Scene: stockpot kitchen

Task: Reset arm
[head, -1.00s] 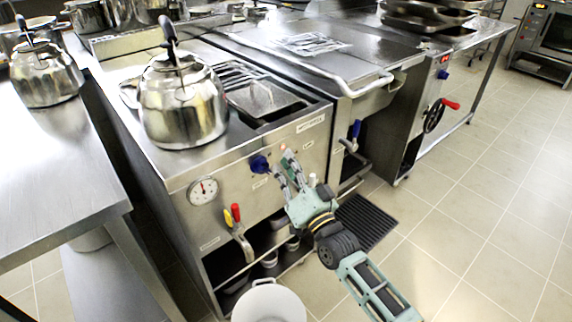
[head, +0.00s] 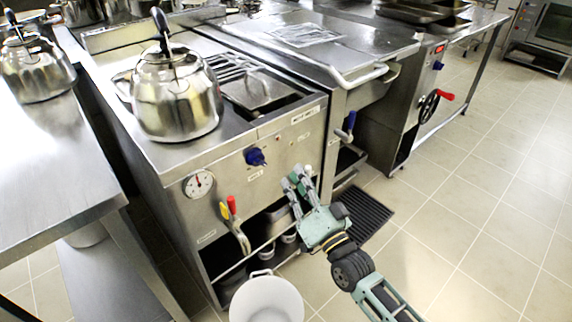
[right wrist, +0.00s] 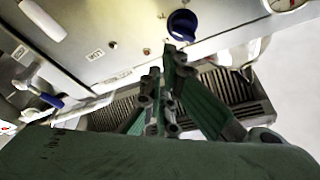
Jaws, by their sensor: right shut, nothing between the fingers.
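My right gripper (head: 298,180) is shut and empty in the head view. It is in front of the steel cooker's front panel (head: 285,150), below and to the right of a blue knob (head: 255,157). In the right wrist view my right gripper's fingers (right wrist: 167,75) are close together with nothing between them, and the blue knob (right wrist: 182,24) shows beyond them, apart from the tips. My left gripper is not in view.
A steel kettle (head: 175,95) stands on the cooker, and another kettle (head: 36,68) is on the left counter (head: 50,160). Open tiled floor is at right.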

